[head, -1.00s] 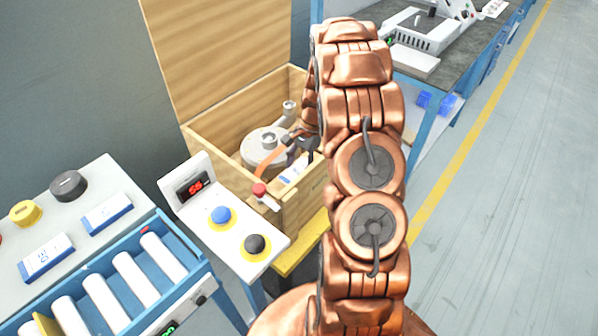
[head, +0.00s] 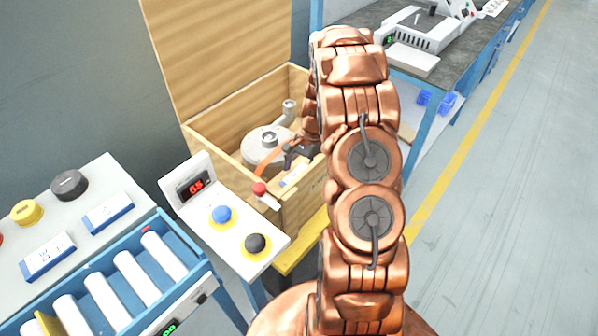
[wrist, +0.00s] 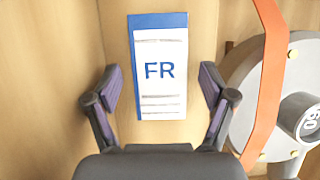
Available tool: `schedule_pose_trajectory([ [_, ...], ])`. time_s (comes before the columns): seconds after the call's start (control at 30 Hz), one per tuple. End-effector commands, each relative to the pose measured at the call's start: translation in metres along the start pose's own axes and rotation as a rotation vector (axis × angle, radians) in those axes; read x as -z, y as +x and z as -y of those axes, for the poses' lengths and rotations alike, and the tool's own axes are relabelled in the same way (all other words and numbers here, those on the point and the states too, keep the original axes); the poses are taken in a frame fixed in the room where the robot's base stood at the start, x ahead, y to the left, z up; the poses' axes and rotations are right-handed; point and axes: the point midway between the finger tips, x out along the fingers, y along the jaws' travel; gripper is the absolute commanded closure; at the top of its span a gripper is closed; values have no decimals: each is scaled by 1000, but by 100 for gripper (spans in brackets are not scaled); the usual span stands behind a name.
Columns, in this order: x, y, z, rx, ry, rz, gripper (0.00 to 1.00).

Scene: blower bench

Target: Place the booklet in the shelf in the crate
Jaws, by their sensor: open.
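A white and blue booklet marked FR (wrist: 161,72) lies flat against a wooden surface inside the crate (head: 290,215), in the wrist view. The surface looks like a narrow shelf or compartment along the crate's side. My gripper (wrist: 160,92) is open, its two dark fingers on either side of the booklet's lower part with gaps to it. I cannot tell its height above the booklet. In the head view my gripper (head: 302,150) is inside the crate and partly hidden by my arm. The booklet shows there as a small white and blue patch (head: 291,176).
A grey blower (head: 262,147) with an orange strap (wrist: 270,80) sits in the crate beside the booklet. A button panel (head: 238,240) stands in front. Two more booklets (head: 47,257) (head: 108,212) lie on the left bench above a roller conveyor (head: 137,278). The crate's lid stands open.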

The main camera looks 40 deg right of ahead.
Motion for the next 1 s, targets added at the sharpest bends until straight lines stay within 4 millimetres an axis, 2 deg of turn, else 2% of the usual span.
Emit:
schedule_pose_trajectory([
  [0.2,0,-1,0,0,0,0,17],
  [0.37,0,-11,1,3,0,-3,17],
  [0.8,0,-91,1,3,-1,-2,17],
  [1.0,0,-114,0,0,0,-1,17],
])
